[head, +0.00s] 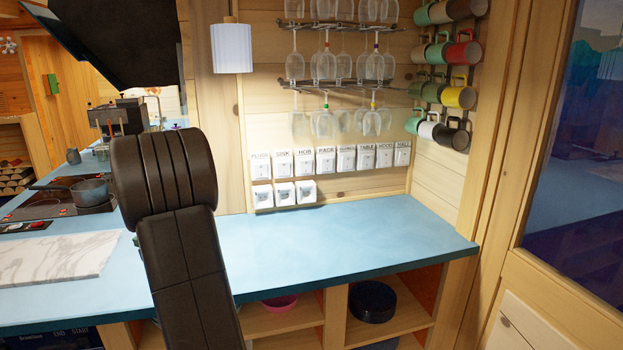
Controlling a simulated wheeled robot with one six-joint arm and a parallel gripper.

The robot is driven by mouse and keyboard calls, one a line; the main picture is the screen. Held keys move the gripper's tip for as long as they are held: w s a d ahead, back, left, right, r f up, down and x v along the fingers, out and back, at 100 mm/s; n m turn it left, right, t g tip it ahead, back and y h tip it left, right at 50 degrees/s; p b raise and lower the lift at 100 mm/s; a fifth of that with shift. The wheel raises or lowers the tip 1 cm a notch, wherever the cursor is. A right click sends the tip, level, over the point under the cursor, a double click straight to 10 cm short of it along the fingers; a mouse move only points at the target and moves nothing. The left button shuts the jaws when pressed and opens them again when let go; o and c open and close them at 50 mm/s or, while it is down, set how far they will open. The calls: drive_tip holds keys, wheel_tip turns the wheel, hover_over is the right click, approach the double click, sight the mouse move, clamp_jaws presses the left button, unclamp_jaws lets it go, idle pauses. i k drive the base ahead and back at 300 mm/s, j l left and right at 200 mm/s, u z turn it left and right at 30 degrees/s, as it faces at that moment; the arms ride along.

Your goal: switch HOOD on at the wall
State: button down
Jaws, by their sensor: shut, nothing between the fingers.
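A row of several white wall switches (325,162) with small dark labels is fixed to the wooden wall above the blue counter. Some labels seem to read SINK, RACK, TABLE and HALL. A shorter lower row of three white switch boxes (284,195) sits under its left end, just above the counter. My black arm stands in front, left of the switches, and hides part of the counter and wall. My gripper is not in view.
The blue counter (360,239) is bare below the switches. Stemmed glasses (325,65) hang on racks above them, with mugs (460,97) to the right. A white lamp shade (232,48) hangs at upper left. A marble board (58,256) and a pan (88,190) are at left.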

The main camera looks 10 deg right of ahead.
sight(384, 157)
drive_tip(key=i+l+z, duration=0.15)
drive_tip(key=z, duration=0.3)
drive_tip(key=i+l+z, duration=0.2)
drive_tip(key=z, duration=0.25)
drive_tip(key=i+l+z, duration=0.15)
drive_tip(key=z, duration=0.25)
drive_tip(key=i+z, duration=0.25)
drive_tip(key=i, duration=0.9)
